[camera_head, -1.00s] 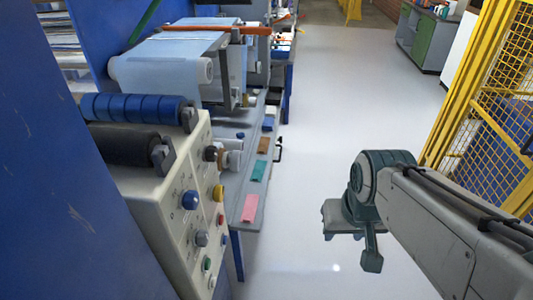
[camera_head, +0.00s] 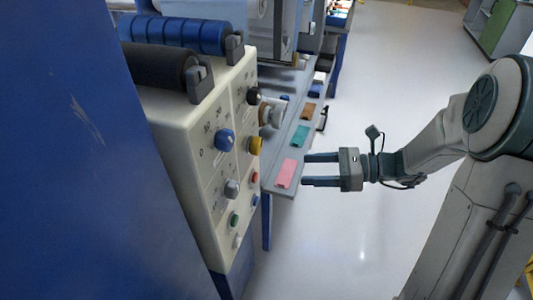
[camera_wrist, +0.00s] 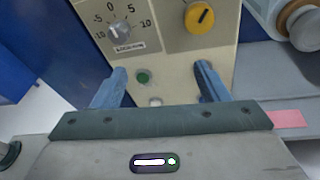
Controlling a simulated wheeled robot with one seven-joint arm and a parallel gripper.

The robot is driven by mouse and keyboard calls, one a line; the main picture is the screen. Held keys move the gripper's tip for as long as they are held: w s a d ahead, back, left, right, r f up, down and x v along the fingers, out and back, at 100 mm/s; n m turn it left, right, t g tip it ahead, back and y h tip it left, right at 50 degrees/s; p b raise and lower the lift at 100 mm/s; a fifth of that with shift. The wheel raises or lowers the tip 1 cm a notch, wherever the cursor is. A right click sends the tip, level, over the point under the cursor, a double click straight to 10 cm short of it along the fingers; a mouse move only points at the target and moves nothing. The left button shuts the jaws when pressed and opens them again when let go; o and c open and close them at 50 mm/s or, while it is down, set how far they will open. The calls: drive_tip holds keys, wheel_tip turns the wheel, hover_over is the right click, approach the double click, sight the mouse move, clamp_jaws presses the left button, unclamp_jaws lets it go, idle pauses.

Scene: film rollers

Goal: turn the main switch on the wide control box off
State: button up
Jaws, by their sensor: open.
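The wide control box (camera_head: 175,125) is cream, with a sloped front panel of knobs and buttons. It carries a blue knob (camera_head: 224,140) with a scale, a yellow knob (camera_head: 255,145), a black knob (camera_head: 253,96) and a grey knob (camera_head: 231,188). Which one is the main switch I cannot read from a label. The wrist view shows the yellow knob (camera_wrist: 199,17) with a slanted black mark, and the grey knob (camera_wrist: 118,30) with a scale. My gripper (camera_head: 305,169) is open and empty, right of the panel and apart from it, fingers pointing left.
Small buttons sit low on the panel, including a red (camera_head: 254,177) and a green one (camera_head: 234,219). Blue and black rollers (camera_head: 185,33) lie on top. A grey ledge with coloured tags (camera_head: 286,173) runs behind. The floor (camera_head: 400,90) to the right is clear.

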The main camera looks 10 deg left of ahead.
sight(261, 148)
drive_tip(key=w+f+m+t+y, duration=0.2)
drive_tip(key=w+m, duration=0.2)
drive_tip(key=w, duration=0.1)
drive_tip(key=shift+t, duration=0.3)
drive_tip(key=a, duration=0.9)
drive_tip(key=a+b, duration=0.1)
drive_tip(key=a, duration=0.3)
drive_tip(key=shift+w+a, duration=0.2)
drive_tip(key=shift+w, duration=0.2)
drive_tip(key=shift+f, duration=0.1)
drive_tip(key=c, duration=1)
